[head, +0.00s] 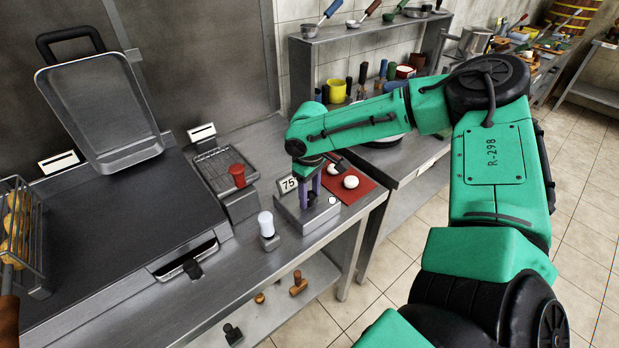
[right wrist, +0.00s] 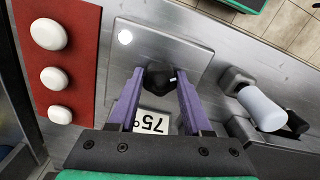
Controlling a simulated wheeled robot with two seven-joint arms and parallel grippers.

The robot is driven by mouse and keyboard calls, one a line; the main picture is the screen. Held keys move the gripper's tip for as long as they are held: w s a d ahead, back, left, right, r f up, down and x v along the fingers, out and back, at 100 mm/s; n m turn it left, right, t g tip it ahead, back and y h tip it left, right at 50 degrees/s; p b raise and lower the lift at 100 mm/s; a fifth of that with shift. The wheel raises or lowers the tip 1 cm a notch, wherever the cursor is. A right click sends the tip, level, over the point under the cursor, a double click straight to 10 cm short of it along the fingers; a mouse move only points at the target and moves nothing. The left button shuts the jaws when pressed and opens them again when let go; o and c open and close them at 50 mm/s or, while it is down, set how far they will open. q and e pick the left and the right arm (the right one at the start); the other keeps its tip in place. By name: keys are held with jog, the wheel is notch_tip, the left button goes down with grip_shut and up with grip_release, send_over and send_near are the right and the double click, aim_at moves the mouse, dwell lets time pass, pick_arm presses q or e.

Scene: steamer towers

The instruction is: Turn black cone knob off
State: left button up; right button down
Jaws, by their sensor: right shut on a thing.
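The black cone knob (right wrist: 160,76) sits on a grey metal control box (head: 293,216) near the front edge of the steel counter. My right gripper (head: 314,188) reaches down over the box. In the right wrist view its purple fingers stand on either side of the knob and are shut on it. A sign reading 75 (head: 288,184) stands behind the box, and shows upside down in the right wrist view (right wrist: 152,122). A round white light (right wrist: 125,37) glows on the box top. My left gripper is out of view.
A red board (head: 366,187) with white buns lies beside the box. A white-handled lever (head: 266,225) and a red-knobbed unit (head: 237,175) stand to its left. A large dark griddle (head: 120,220) with a raised lid fills the left.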

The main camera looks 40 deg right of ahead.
jog(key=shift+f+n, duration=0.1)
jog(key=shift+n, duration=0.7)
jog(key=n, duration=0.5)
jog(key=shift+s+p, duration=0.1)
jog(key=shift+p, duration=0.3)
jog(key=n, duration=0.3)
jog(key=shift+n, duration=0.3)
jog(key=shift+f, duration=0.1)
jog(key=c, duration=0.5)
grip_release()
